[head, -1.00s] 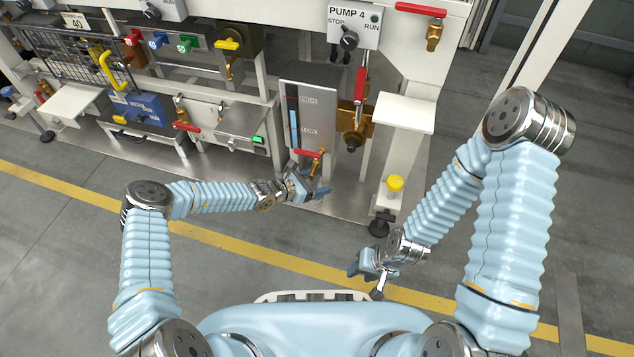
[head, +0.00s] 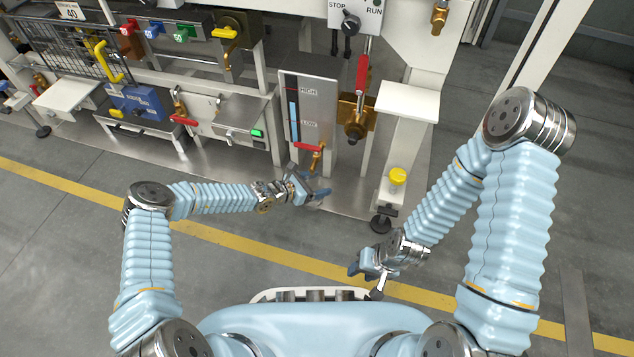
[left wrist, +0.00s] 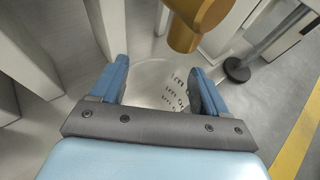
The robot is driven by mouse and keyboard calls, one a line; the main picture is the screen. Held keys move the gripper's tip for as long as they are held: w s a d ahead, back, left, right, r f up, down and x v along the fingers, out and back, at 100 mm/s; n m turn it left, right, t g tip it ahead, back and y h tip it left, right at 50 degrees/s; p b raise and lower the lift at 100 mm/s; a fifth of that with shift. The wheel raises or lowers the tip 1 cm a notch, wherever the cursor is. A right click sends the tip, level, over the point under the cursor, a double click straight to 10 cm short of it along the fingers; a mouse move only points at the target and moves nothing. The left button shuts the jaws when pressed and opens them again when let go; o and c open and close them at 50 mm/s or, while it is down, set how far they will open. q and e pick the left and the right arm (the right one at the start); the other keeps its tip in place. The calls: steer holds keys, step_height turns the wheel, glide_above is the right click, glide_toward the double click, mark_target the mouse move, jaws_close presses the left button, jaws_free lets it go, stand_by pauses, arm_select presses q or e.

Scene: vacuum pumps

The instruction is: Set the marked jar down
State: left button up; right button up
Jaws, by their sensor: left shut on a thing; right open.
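My left gripper (head: 318,193) is low in front of the pump stand, just below a small brass tap with a red handle (head: 306,148). In the left wrist view its blue fingers (left wrist: 160,88) are shut on a clear jar (left wrist: 172,84) with dark graduation marks. The jar is see-through, so its edges and contents are hard to make out. A brass spout (left wrist: 188,38) shows close beyond it. I cannot tell whether the jar's base touches anything. My right gripper (head: 368,270) is open and empty, low in front of my body.
A level gauge panel (head: 309,110) stands behind the tap. A metal base plate (head: 345,197) runs under the stand. The floor with a yellow line (head: 240,241) is clear in front.

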arm_select(q)
steer(key=shift+f, duration=0.3)
stand_by(0.4)
steer(key=o, duration=1.4)
steer(key=p+v, duration=0.4)
steer(key=v, duration=0.9)
steer(key=shift+s+a+r, duration=0.15)
steer(key=shift+a, duration=0.2)
steer(key=shift+c, duration=0.3)
jaws_close()
